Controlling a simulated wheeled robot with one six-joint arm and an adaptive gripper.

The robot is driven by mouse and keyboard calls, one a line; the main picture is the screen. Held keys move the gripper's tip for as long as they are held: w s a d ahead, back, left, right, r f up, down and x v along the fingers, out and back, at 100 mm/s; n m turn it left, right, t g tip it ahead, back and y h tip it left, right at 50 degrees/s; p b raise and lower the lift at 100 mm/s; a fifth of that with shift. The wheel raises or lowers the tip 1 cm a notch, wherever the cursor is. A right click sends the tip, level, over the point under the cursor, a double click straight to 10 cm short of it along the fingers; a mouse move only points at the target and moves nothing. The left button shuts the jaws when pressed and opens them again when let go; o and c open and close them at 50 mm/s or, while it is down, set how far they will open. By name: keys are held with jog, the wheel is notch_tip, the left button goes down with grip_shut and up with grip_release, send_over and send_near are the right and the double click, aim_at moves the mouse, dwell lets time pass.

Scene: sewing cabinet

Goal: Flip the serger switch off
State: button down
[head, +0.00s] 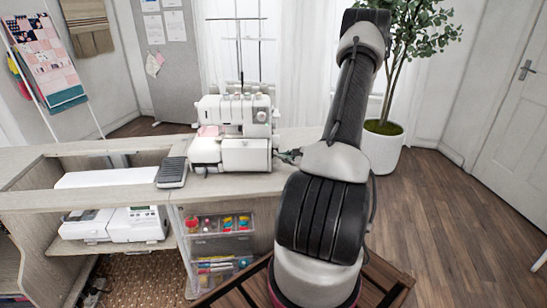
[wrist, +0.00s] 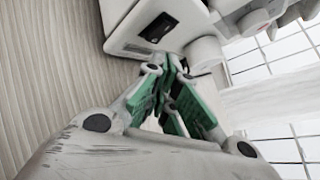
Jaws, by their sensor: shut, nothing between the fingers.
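The white serger (head: 245,153) stands on the wooden cabinet top, with thread spools on its upper part. Its side panel (wrist: 125,42) fills the top of the wrist view. The black rocker switch (wrist: 158,27) is set in that panel, and I cannot tell which way it is tipped. My gripper (head: 289,156) is at the serger's right side, partly hidden by my arm. In the wrist view my gripper (wrist: 175,63) is shut and empty, its green-padded fingers meeting just below the switch. Whether the tips touch the panel is unclear.
Round white knobs (wrist: 204,53) stick out beside the switch. A dark foot pedal (head: 172,172) lies on the cabinet top (head: 240,186) left of the serger. A white sewing machine (head: 115,224) sits on a lower shelf. A potted plant (head: 384,146) stands behind my arm.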

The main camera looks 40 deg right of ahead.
jog(key=shift+w+a, duration=0.1)
jog(key=shift+w+a, duration=0.2)
dwell(0.4)
jog(key=shift+w+a, duration=0.15)
jog(key=shift+a, duration=0.1)
dwell(0.5)
jog(key=shift+s+d, duration=0.45)
jog(key=shift+d, duration=0.1)
dwell(0.3)
jog(key=shift+s+d+r, duration=0.2)
jog(key=shift+s+d, duration=0.6)
jog(key=shift+d, duration=0.2)
jog(key=shift+s+d+r, duration=0.15)
jog(key=shift+s+d, duration=0.6)
jog(key=shift+d, duration=0.2)
